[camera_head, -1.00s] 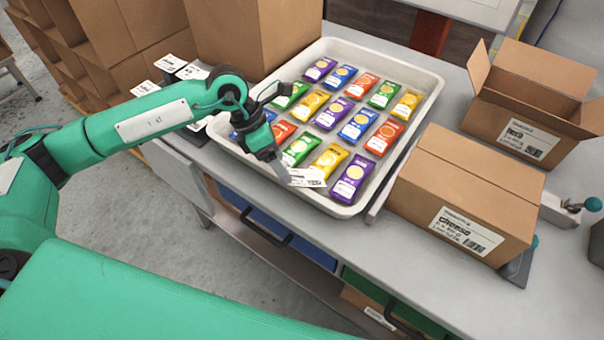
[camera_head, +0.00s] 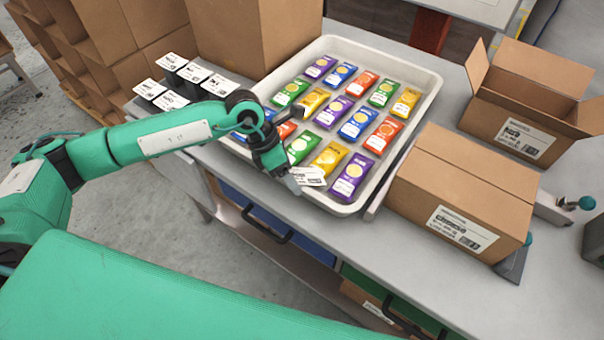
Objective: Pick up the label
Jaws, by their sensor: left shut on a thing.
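A small white label (camera_head: 311,176) with dark print shows at the tip of my left gripper (camera_head: 292,182), over the near edge of the white tray (camera_head: 335,208). My left gripper is shut on the label, and its jaws partly cover it. The label is beside the lower ends of a green, a yellow (camera_head: 329,158) and a purple packet (camera_head: 352,177). I cannot tell whether the label touches the tray. My right gripper is not in view.
The tray holds rows of colourful packets. More white labels (camera_head: 172,61) lie on dark stands at the left. A closed carton (camera_head: 462,190) and an open carton (camera_head: 520,120) stand at the right. A tall carton (camera_head: 250,40) stands behind the tray.

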